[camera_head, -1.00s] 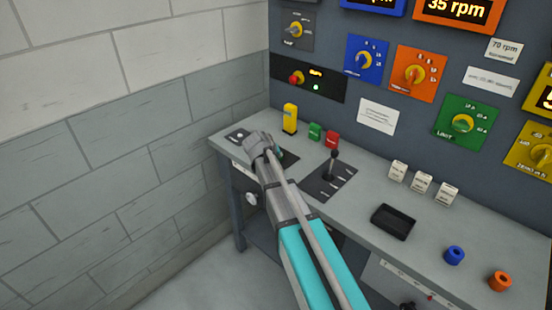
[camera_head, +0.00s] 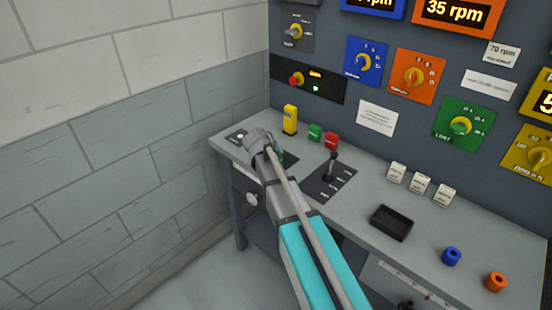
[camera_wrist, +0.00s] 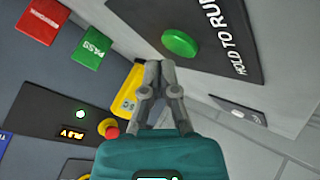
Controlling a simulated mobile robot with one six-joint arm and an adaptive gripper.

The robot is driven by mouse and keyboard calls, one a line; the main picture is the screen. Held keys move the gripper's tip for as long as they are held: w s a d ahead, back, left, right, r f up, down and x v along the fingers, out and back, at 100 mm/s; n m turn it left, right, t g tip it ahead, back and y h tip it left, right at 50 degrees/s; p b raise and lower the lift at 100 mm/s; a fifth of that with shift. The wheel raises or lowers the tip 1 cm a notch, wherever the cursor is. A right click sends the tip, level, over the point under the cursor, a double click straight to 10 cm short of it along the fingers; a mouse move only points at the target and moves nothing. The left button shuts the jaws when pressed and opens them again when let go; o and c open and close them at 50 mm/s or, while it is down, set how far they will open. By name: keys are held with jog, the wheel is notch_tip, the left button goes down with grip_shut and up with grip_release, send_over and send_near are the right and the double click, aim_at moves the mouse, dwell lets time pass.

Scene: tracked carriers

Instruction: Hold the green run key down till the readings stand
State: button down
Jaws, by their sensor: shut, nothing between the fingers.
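The green run key (camera_wrist: 180,43) is a round button on a black plate (camera_wrist: 222,22) lettered HOLD TO RUN in the wrist view. My gripper (camera_wrist: 160,66) is shut and empty. Its fingertips appear just beside the key in that view; a gap shows between them, and the key does not look pressed. In the head view my gripper (camera_head: 256,136) is over the left end of the desk and hides most of the key. The orange display (camera_head: 455,13) reads 35 rpm. A blue display (camera_head: 375,3) is cut off at the top.
A yellow block (camera_head: 290,119), a green PASS block (camera_head: 315,132) and a red block (camera_head: 331,141) stand behind my gripper. A lever (camera_head: 333,163) rises to its right. A red knob (camera_head: 297,79) and a lit green lamp (camera_head: 316,88) are on the back panel.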

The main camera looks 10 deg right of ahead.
notch_tip(320, 180, up, 5)
jog(key=p, duration=0.5)
dwell(0.4)
dwell(2.0)
jog(key=shift+s, duration=0.25)
jog(key=s+g, duration=0.1)
jog(key=s, duration=0.3)
jog(key=s+d+f+g+y+p, duration=0.1)
jog(key=s, duration=0.4)
jog(key=s+f+g+y, duration=0.1)
jog(key=s, duration=0.3)
jog(key=shift+s+d+f+m+g, duration=0.25)
jog(key=shift+s+m+g, duration=0.05)
jog(key=shift+s+m, duration=0.1)
jog(key=s+a+g+y+p, duration=0.1)
jog(key=s+a+g+y, duration=0.1)
jog(key=s, duration=1.2)
jog(key=shift+s+a+f+g+y, duration=0.25)
jog(key=shift+g+y, duration=0.35)
jog(key=shift+y, duration=0.5)
